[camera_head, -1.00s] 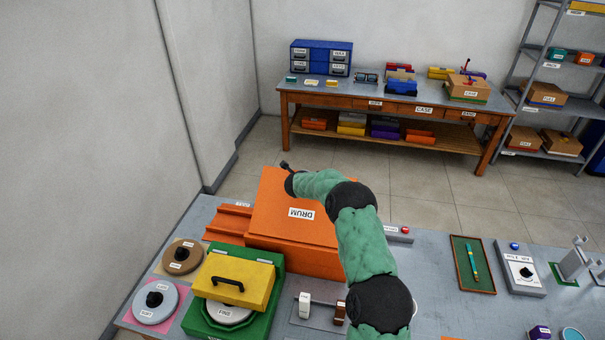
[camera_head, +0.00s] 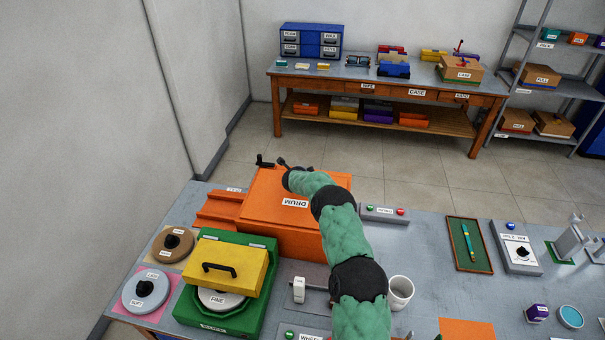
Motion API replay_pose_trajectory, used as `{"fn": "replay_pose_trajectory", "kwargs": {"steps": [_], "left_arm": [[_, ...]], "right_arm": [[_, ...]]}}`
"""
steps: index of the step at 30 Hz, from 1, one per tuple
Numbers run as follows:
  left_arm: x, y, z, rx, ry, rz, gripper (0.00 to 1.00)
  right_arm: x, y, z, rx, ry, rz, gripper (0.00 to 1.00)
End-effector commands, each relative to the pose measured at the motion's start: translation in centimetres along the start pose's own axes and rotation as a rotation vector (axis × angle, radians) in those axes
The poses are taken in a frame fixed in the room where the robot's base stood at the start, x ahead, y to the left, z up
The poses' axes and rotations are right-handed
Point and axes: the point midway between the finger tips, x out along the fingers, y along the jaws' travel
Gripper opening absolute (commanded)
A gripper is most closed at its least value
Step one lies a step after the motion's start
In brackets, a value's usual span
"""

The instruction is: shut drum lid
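The orange drum box labelled DRUM has an orange lid (camera_head: 285,187) over its orange body (camera_head: 275,240) at the table's back left. The lid looks nearly flat; I cannot tell whether a gap remains at its edge. My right arm crosses the lid's right side, and its gripper (camera_head: 283,163) is at the far edge of the lid, mostly hidden behind the wrist. Whether its fingers are open or shut does not show. My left gripper is out of view.
A green box with a yellow lid (camera_head: 231,264) stands in front left, near two round knobbed discs (camera_head: 173,243). A white mug (camera_head: 400,292) stands right of my arm. A two-button box (camera_head: 384,213) and a green tray (camera_head: 469,245) lie to the right.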

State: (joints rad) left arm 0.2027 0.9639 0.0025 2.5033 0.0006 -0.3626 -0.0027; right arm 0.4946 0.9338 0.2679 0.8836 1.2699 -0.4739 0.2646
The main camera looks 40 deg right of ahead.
Motion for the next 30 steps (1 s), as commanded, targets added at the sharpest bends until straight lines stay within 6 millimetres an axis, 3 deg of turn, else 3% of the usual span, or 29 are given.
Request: {"fn": "replay_pose_trajectory", "kwargs": {"steps": [1, 10, 11, 13, 14, 30], "left_arm": [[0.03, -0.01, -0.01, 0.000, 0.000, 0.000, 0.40], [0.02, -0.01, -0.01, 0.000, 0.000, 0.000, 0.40], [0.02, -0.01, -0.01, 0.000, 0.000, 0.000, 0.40], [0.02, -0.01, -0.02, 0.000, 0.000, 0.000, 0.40], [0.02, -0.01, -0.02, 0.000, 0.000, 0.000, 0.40], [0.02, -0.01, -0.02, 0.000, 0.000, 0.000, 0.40]], "right_arm": [[0.18, 1.29, 0.14, -0.005, -0.001, 0.017, 0.00], [0.19, 1.54, 0.18, -0.006, -0.002, 0.021, 0.00], [0.19, 1.56, 0.18, -0.006, -0.002, 0.021, 0.26], [0.19, 1.58, 0.19, -0.006, -0.002, 0.022, 0.46], [0.19, 1.54, 0.19, -0.006, -0.002, 0.021, 0.49], [-0.11, 0.66, 0.07, -0.004, -0.001, 0.009, 0.49]]}}
